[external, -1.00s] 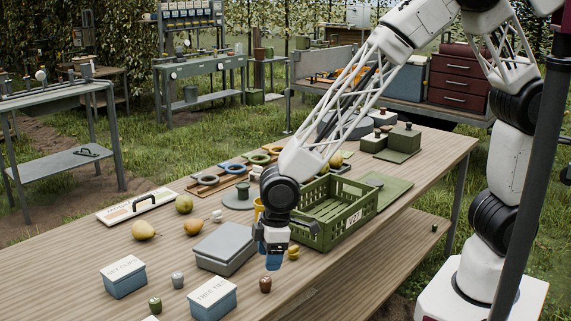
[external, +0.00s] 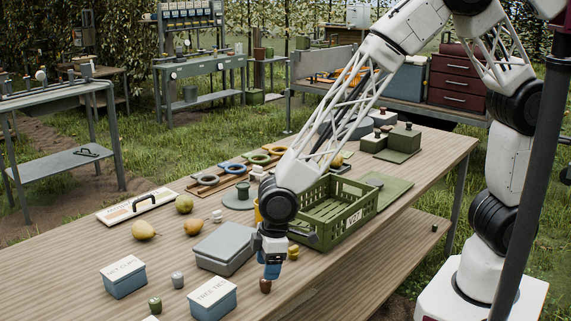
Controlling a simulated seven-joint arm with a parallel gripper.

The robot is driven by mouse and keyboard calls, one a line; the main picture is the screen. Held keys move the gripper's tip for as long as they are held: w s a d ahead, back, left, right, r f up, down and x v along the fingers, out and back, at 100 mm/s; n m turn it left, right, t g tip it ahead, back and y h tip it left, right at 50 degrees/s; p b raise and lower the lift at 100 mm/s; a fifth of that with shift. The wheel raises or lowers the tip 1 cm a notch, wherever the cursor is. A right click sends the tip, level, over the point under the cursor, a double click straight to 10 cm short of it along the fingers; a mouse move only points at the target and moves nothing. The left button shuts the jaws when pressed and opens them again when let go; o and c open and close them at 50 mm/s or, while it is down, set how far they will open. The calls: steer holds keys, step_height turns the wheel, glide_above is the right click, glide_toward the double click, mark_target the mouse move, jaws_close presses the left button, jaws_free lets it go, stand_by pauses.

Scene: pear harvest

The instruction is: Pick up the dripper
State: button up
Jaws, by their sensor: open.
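My gripper (external: 271,271) is open and points down near the table's front edge. Its blue fingertips are at or just above a small brown knob-like piece (external: 265,287), overlapping its top in this view. I cannot tell whether they touch it. Similar small pieces stand nearby: a grey one (external: 178,280), a dark green one (external: 155,305), a yellow one (external: 293,252) and a white one (external: 217,216). The pictures do not make clear which of these is the dripper.
A grey lidded box (external: 224,247) lies left of my gripper, with two blue-grey labelled boxes (external: 124,277) (external: 212,298) in front. A green slatted crate (external: 352,229) stands behind right. Pears (external: 144,230) lie at the back left. The front left tabletop has bare wood.

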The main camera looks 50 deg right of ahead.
steer(key=shift+w+a+f, duration=0.1)
steer(key=shift+a+f, duration=0.1)
steer(key=shift+f, duration=1.05)
steer(key=shift+w+a+f, duration=0.1)
steer(key=shift+a+f, duration=0.1)
steer(key=shift+f, duration=1)
steer(key=c, duration=1)
steer(key=shift+r, duration=0.1)
steer(key=shift+r, duration=0.8)
step_height(320, 180, up, 2)
steer(key=shift+r, duration=0.1)
steer(key=s+d+r, duration=0.1)
steer(key=s+d, duration=1)
steer(key=shift+d, duration=0.35)
